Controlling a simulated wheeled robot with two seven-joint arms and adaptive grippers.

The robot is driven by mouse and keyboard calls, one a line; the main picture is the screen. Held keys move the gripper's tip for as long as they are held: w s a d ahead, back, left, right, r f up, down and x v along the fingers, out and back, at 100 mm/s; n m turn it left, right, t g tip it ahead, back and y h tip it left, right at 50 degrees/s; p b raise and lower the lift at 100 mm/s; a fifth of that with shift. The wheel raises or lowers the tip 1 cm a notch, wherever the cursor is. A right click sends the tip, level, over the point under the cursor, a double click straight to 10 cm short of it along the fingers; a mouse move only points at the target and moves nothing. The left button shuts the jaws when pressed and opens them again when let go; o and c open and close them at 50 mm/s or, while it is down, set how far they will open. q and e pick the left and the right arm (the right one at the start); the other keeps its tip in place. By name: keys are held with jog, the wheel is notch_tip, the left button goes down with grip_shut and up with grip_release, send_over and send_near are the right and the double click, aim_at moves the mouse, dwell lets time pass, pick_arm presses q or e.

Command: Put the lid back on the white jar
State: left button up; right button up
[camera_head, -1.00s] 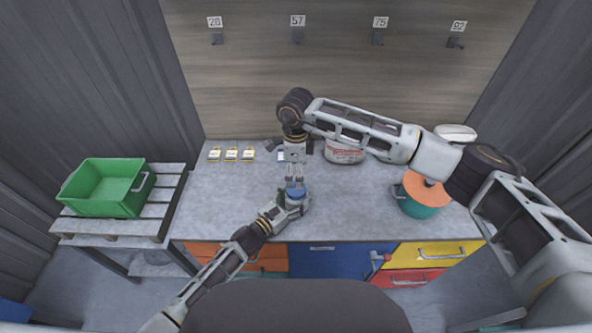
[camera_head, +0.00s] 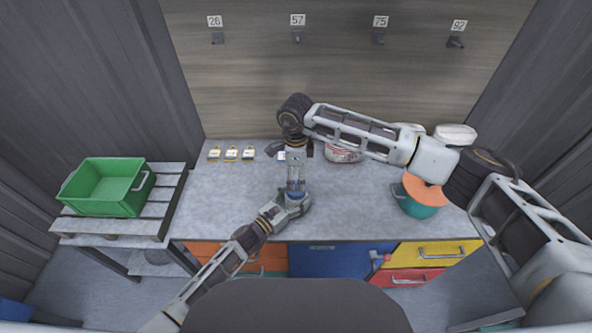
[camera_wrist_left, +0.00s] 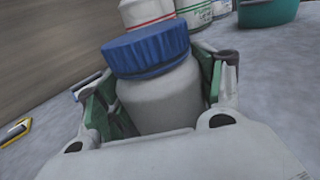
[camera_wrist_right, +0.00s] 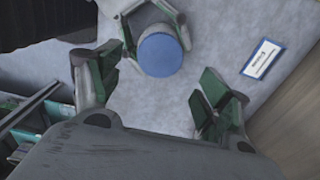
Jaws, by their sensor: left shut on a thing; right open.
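The white jar (camera_wrist_left: 160,98) stands upright on the worktop in the left wrist view, with the blue lid (camera_wrist_left: 148,50) on its mouth. I cannot tell how tightly the lid sits. The lid also shows from above in the right wrist view (camera_wrist_right: 160,54) and in the head view (camera_head: 296,194). My left gripper (camera_head: 294,204) is shut on the jar's body, with its green pads on either side. My right gripper (camera_head: 296,178) is open and points down above the lid. Its fingers (camera_wrist_right: 157,92) stand apart from the lid in the right wrist view.
A teal pot with an orange top (camera_head: 421,194) stands to the right, and white bags (camera_head: 343,154) lie at the back. A green crate (camera_head: 107,190) sits far left.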

aim_at(296, 188)
jog(key=shift+f, duration=3.2)
jog(key=c, duration=1.1)
jog(key=o, duration=1.2)
jog(key=shift+o, duration=0.2)
jog(key=shift+r, duration=0.1)
notch_tip(296, 188, up, 12)
